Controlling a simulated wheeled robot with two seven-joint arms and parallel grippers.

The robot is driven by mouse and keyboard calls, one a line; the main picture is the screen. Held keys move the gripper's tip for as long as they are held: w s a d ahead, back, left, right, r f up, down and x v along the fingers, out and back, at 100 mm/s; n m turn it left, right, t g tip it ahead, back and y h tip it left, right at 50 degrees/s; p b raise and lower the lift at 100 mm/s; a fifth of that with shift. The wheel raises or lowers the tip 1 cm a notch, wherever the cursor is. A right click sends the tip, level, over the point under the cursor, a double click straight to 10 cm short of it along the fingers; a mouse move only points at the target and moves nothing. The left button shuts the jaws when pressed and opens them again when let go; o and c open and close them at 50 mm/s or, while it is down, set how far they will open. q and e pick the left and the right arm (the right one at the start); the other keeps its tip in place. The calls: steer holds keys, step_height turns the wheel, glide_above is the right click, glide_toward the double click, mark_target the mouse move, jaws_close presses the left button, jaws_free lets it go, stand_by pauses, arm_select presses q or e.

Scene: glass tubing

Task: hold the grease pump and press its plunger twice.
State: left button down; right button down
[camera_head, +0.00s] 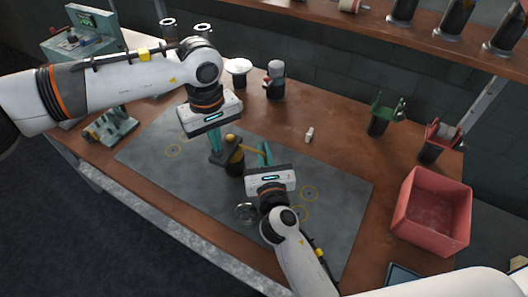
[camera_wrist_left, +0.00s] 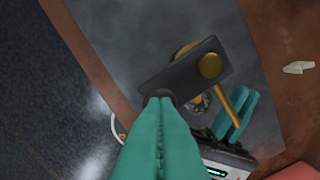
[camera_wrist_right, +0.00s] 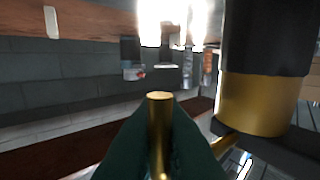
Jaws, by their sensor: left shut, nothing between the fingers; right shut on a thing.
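The grease pump (camera_head: 235,168) stands on the grey mat, with a dark body, a gold band, a flat dark block on top and a gold side rod. The right wrist view shows its black body and gold band (camera_wrist_right: 262,103) close up. My right gripper (camera_head: 266,152) is shut on the gold rod (camera_wrist_right: 160,120). My left gripper (camera_head: 214,147) is shut and empty, pointing down at one end of the dark block (camera_wrist_left: 180,73). Its tips overlap the block's edge in the left wrist view; whether they touch is unclear. The pump's base is partly hidden.
A red bin (camera_head: 432,215) stands at the right. A small white piece (camera_head: 309,135) lies behind the pump.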

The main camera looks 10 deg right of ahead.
arm_select(q)
steer(key=shift+f, duration=0.45)
steer(key=shift+r, duration=0.85)
steer(key=shift+r, duration=3)
steer(key=shift+r, duration=0.1)
step_height(320, 180, up, 12)
